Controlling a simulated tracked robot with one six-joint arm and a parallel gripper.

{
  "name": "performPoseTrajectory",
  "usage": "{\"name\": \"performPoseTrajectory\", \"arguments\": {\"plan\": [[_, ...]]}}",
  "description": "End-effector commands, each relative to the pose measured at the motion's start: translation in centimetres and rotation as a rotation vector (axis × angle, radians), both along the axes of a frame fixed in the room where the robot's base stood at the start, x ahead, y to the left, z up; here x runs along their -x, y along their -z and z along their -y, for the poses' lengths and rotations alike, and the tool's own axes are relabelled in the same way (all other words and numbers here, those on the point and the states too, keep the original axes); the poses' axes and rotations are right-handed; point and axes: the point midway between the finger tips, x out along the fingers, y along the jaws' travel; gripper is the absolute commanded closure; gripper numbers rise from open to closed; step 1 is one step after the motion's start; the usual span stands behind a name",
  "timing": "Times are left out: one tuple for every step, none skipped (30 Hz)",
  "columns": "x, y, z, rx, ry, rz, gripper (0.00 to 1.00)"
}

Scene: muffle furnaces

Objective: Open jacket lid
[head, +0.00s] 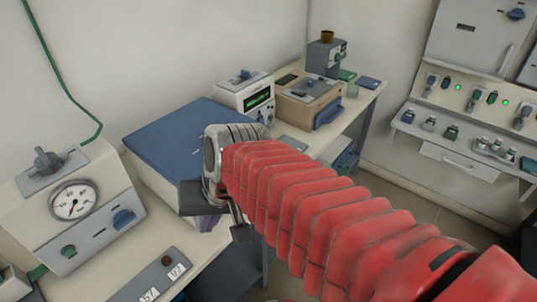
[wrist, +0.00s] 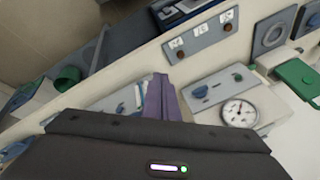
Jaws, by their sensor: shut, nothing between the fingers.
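A wide cream box with a flat blue lid (head: 172,138) stands on the bench in the head view. The lid lies down, and my arm hides its near right part. I cannot tell for certain that this is the jacket lid. My gripper (head: 206,224) is at the box's near right side, mostly hidden by my wrist. In the wrist view its purple fingers (wrist: 162,98) are together and empty. They stick out past the dark housing, and I cannot tell whether they touch anything.
A cream unit with a pressure gauge (head: 73,201) stands at the left. A display unit (head: 246,93) and a tan box (head: 308,100) stand behind my wrist. A switch panel (head: 147,285) lies along the bench front. Floor (head: 405,205) shows at the right.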

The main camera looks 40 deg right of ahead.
Motion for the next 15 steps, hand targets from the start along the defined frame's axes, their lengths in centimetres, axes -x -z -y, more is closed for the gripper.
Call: {"name": "performPoseTrajectory", "arguments": {"plan": [[-0.4, 0.5, 0.7, -0.055, 0.081, -0.024, 1.0], [-0.7, 0.7, 0.9, -0.09, 0.127, -0.035, 1.0], [-1.0, 1.0, 1.3, -0.135, 0.189, -0.05, 1.0], [-1.2, 1.2, 1.6, -0.17, 0.235, -0.061, 1.0], [-1.4, 1.4, 1.9, -0.204, 0.281, -0.071, 1.0], [-1.8, 1.7, 2.4, -0.25, 0.344, -0.083, 1.0], [-2.1, 1.8, 2.8, -0.283, 0.39, -0.091, 1.0], [-2.4, 2.0, 3.2, -0.318, 0.438, -0.099, 1.0], [-2.7, 2.2, 3.8, -0.365, 0.5, -0.109, 1.0], [-3.0, 2.3, 4.3, -0.4, 0.548, -0.116, 1.0], [-3.3, 2.5, 4.7, -0.436, 0.595, -0.123, 1.0], [-3.7, 2.7, 5.4, -0.483, 0.657, -0.131, 1.0], [-3.9, 2.8, 5.9, -0.52, 0.706, -0.136, 1.0], [-4.2, 2.9, 6.5, -0.555, 0.753, -0.141, 1.0], [-4.6, 3.1, 7.3, -0.605, 0.816, -0.147, 1.0]]}}
